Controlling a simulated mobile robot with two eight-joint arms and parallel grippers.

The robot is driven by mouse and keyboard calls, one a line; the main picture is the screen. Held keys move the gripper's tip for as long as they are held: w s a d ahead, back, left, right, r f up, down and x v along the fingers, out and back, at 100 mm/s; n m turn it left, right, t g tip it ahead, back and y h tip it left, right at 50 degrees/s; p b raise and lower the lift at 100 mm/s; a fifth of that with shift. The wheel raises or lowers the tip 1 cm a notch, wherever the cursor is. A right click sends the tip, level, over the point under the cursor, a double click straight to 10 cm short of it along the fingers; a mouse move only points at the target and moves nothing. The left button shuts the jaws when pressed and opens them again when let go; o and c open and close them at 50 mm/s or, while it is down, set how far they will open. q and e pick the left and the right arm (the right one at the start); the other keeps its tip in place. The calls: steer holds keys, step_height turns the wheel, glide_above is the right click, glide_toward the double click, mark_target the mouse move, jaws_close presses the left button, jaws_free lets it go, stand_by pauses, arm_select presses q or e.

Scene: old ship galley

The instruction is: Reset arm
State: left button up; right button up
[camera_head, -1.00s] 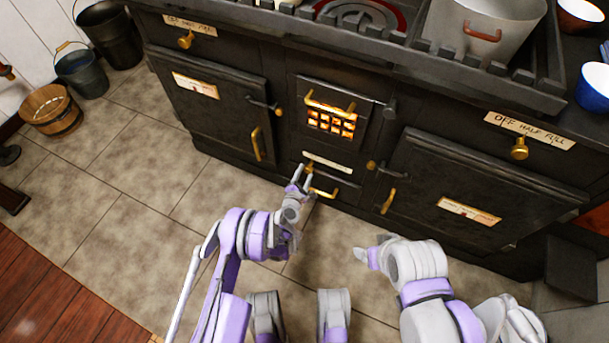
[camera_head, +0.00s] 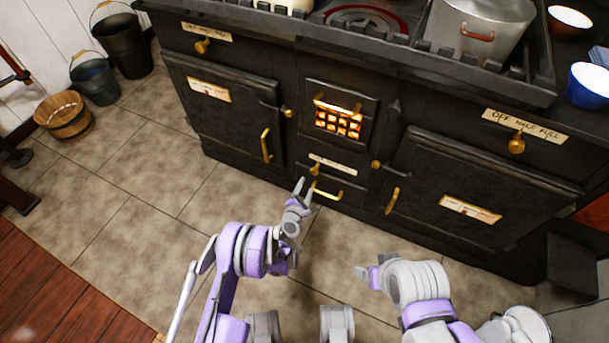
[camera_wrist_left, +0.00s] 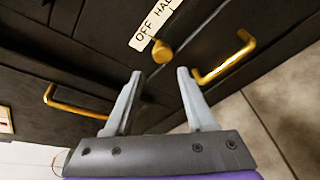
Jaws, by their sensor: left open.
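My left gripper (camera_head: 304,190) is in front of the small lower drawer of the black stove (camera_head: 240,105). In the left wrist view its two fingers (camera_wrist_left: 155,85) are spread and nothing is between them. A brass knob (camera_wrist_left: 161,51) and a brass handle (camera_wrist_left: 225,60) show just beyond the fingertips; the fingers look apart from both. My right arm is folded at the lower right of the head view. Its gripper (camera_head: 368,274) points left over the floor, and I cannot tell whether its jaws are open.
The stove has several closed doors with brass handles and a glowing grate (camera_head: 338,121). A large pot (camera_head: 480,28) and a blue bowl (camera_head: 590,87) stand on top. Buckets (camera_head: 95,80) and a wooden tub (camera_head: 64,117) stand at the left. The tiled floor (camera_head: 130,200) is clear.

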arm_select(q)
steer(key=s+a+r+m+g, duration=0.1)
steer(key=a+r+m, duration=0.25)
steer(key=r, duration=0.65)
steer(key=s+a+r+m+g, duration=0.15)
steer(key=r+m, duration=0.35)
steer(key=r, duration=0.5)
steer(key=s+a+r+m+g+y, duration=0.1)
steer(key=s+a+r+m+g, duration=0.2)
steer(key=s+a+r+m, duration=0.45)
steer(key=s+a+r+m+g+y, duration=0.1)
steer(key=s+a+m+g+y, duration=0.35)
steer(key=s, duration=1.05)
steer(key=s+a+r+m, duration=0.15)
steer(key=s+a, duration=0.55)
steer(key=s, duration=0.8)
step_height(320, 180, up, 28)
steer(key=t+p, duration=0.1)
steer(key=p, duration=2.4)
steer(key=shift+w+d+t+p, duration=0.25)
steer(key=shift+w+t+p, duration=0.1)
steer(key=shift+w, duration=0.1)
arm_select(e)
step_height(320, 180, up, 29)
steer(key=t, duration=0.1)
steer(key=shift+w+f, duration=0.2)
steer(key=shift+w, duration=0.15)
